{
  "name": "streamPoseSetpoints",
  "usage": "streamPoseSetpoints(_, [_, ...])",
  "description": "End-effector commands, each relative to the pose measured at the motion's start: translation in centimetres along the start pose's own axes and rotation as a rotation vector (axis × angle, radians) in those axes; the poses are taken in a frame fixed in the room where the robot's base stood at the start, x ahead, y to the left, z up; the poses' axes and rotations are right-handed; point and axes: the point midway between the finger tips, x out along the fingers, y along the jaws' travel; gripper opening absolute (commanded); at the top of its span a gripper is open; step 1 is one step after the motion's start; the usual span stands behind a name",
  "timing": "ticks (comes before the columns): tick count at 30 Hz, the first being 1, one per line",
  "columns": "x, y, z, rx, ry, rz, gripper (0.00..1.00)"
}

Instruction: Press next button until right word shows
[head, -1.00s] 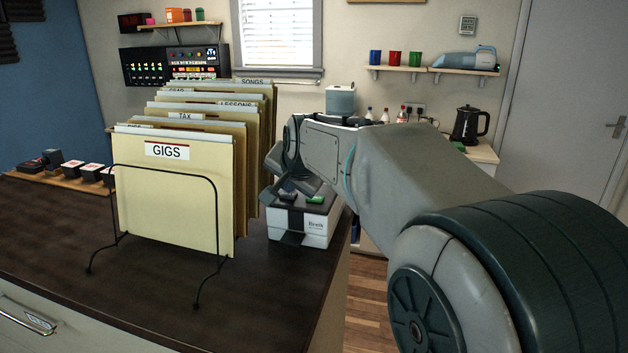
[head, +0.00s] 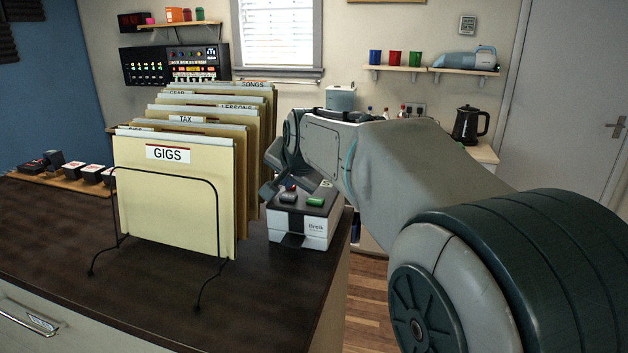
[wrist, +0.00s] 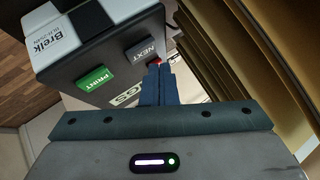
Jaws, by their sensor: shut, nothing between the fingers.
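The white and dark label machine (head: 300,228), marked Brelk, stands on the dark counter just right of the folder rack. On its top are a grey NEXT button (wrist: 140,51) and a green PRINT button (wrist: 94,80); the green one also shows in the head view (head: 316,202). A small red part lies beside NEXT, at my fingertips. My gripper (wrist: 157,70) is shut and empty, its fingertips close to NEXT; contact cannot be told. The display (wrist: 127,95) is partly hidden by my fingers; only letters like "GS" show.
A wire rack of tabbed folders (head: 175,205), GIGS in front, stands close on the left of the machine. Small dark boxes (head: 92,173) sit on a wooden board at the far left. The counter in front is clear; its right edge is near the machine.

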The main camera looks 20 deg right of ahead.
Motion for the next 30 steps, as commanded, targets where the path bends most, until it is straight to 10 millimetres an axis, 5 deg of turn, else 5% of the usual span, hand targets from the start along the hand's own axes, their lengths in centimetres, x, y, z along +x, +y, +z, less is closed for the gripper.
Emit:
streamPoseSetpoints(15, [-3.8,-2.8,-2.7,0.0,0.0,-0.001,0.0])
streamPoseSetpoints(30, [-3.9,-2.8,-2.8,0.0,0.0,0.0,0.0])
